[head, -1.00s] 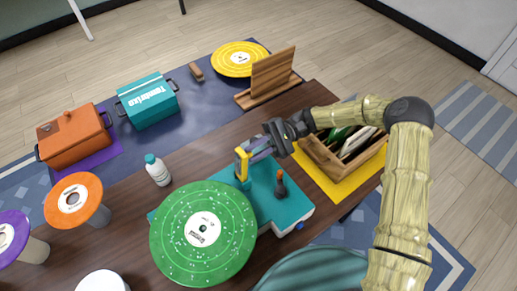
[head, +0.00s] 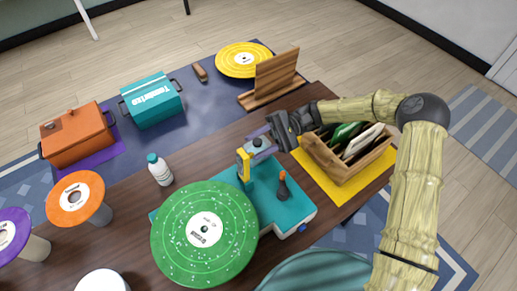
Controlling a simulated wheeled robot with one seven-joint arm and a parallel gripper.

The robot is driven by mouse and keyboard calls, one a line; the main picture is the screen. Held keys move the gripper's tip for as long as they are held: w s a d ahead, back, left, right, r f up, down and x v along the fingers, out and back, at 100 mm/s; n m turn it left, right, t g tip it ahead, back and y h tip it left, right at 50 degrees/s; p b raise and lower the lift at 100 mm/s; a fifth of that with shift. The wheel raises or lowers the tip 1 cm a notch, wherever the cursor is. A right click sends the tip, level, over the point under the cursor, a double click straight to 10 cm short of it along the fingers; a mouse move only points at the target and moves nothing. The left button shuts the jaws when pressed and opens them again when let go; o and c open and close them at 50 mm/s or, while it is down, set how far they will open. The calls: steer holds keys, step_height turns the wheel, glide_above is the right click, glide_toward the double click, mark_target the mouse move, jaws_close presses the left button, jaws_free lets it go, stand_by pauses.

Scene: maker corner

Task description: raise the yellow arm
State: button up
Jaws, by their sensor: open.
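A green speckled record (head: 205,235) with a white label lies on the player's left part. My gripper (head: 262,146) is open and reaches in from the right, its fingers close to the yellow arm's upper end. I cannot tell whether they touch it. An orange-tipped dark lever (head: 282,184) stands on the player to the right.
A white bottle (head: 159,169) stands left of the player. A wooden crate of records (head: 345,172) on a yellow mat is close beneath my arm. A wooden stand (head: 272,82), yellow record (head: 243,59), teal box (head: 151,101) and orange box (head: 77,137) stand farther back.

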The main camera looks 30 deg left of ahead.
step_height(320, 180, up, 7)
steer(key=shift+f+b, duration=0.15)
steer(key=shift+b, duration=0.15)
